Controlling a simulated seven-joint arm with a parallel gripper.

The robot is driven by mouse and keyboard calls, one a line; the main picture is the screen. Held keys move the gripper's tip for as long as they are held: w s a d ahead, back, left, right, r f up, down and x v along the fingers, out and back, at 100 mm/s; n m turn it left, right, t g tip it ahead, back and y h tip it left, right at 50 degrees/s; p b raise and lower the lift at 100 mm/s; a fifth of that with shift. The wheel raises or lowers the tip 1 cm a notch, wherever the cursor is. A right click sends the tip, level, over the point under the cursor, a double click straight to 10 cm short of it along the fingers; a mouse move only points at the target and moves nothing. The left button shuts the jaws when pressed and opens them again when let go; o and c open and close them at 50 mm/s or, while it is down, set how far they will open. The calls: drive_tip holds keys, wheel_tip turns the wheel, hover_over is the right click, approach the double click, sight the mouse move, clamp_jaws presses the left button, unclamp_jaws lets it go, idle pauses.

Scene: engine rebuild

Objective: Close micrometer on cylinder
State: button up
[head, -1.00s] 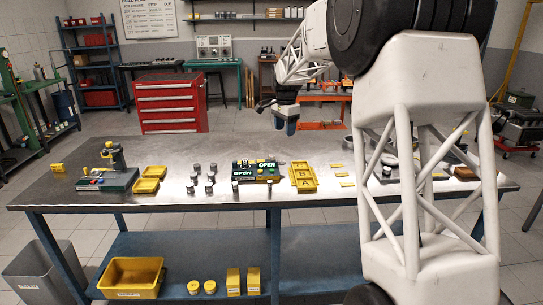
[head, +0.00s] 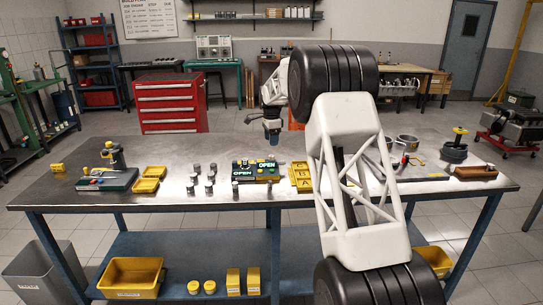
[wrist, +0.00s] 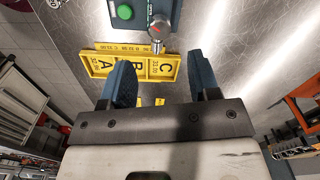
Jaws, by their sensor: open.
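A dark green station with OPEN labels (head: 256,171) stands mid-table, with a grey cylinder (head: 235,187) just in front of it. In the wrist view, a metal cylinder-like piece with a red mark (wrist: 158,32) and a green button (wrist: 125,11) show at the top edge. Another green-based device (head: 108,180) with an upright grey part stands at the table's left. I cannot tell which is the micrometer. My gripper (head: 272,138) is open and empty, above the far side of the table. Its two blue fingers (wrist: 163,82) are wide apart in the wrist view.
A yellow tray marked A, B, C (wrist: 130,66) lies close to the station, below my fingers in the wrist view. Several grey cylinders (head: 195,177) stand left of the station. A brown block (head: 476,172) lies at the right.

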sight(271, 156)
drive_tip(key=shift+f, duration=0.15)
drive_tip(key=shift+f, duration=3.8)
drive_tip(key=c, duration=0.9)
